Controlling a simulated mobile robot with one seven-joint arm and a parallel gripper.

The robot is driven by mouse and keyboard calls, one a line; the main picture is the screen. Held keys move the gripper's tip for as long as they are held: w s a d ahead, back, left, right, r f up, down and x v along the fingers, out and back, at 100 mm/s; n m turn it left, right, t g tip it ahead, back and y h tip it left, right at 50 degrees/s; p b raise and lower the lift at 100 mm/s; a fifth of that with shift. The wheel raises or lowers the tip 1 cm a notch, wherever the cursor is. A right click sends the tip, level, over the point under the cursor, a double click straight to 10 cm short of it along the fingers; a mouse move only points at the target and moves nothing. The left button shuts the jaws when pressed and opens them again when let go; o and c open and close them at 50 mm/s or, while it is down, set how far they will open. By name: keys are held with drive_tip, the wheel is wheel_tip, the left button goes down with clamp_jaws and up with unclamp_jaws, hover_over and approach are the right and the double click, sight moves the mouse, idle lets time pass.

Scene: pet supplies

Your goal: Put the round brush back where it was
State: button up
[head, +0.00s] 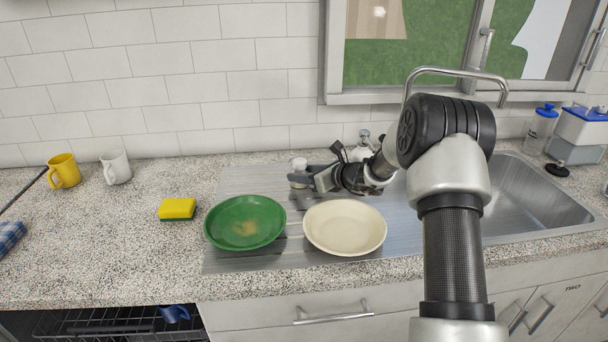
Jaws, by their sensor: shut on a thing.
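My gripper (302,181) is over the back of the ribbed metal drainboard (240,181), behind the two plates. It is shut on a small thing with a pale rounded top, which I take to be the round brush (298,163). The fingers hide much of it, and I cannot tell whether its underside touches the drainboard. A green plate (245,222) with a brownish smear lies in front and to the left of my gripper. A cream plate (345,227) lies in front and to the right.
A yellow and green sponge (178,208) lies left of the drainboard. A yellow mug (64,170) and a white mug (116,166) stand farther left. The sink (535,205) is at right, with a black round item (557,168) and containers (580,135) beyond.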

drive_tip(key=shift+f, duration=0.25)
drive_tip(key=o, duration=1.2)
drive_tip(key=shift+r, duration=0.1)
drive_tip(key=shift+c, duration=0.2)
